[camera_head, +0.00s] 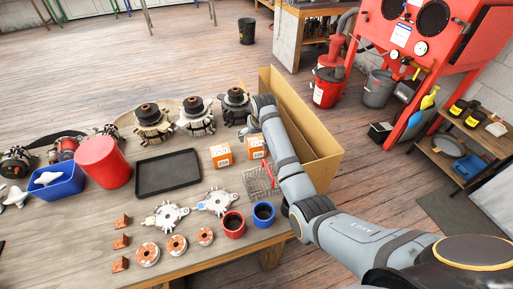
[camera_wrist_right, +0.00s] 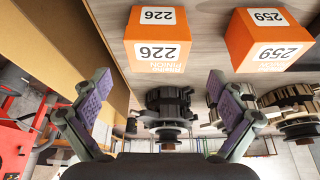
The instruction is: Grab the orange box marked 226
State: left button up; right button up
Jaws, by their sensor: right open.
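The orange box marked 226 (camera_wrist_right: 157,38) stands on the workbench in the right wrist view, its white label upside down. In the head view it is the right one of two orange boxes (camera_head: 256,147), partly hidden by my right arm. My right gripper (camera_wrist_right: 159,84) is open, with nothing between its purple-padded fingers. The 226 box shows beyond the fingertips, apart from them. In the head view the right gripper (camera_head: 250,122) hangs over the back right of the bench, largely hidden by its own wrist. My left gripper is not in view.
A second orange box, marked 259 (camera_wrist_right: 268,40), stands beside it. An open cardboard box (camera_head: 312,123) is close on the right. Alternators (camera_head: 195,117) line the back.

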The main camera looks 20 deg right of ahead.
aim_at(257, 141)
notch_tip(257, 141, down, 2)
jog(key=shift+w+d+f+p, duration=0.1)
jog(key=shift+d+f+p, duration=0.05)
jog(key=shift+p, duration=0.2)
jog(key=x, duration=0.2)
jog(key=shift+w+f, duration=0.1)
jog(key=shift+f, duration=0.35)
jog(key=c, duration=1.4)
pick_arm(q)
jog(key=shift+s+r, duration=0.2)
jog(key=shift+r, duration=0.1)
pick_arm(e)
jog(key=shift+o, duration=0.2)
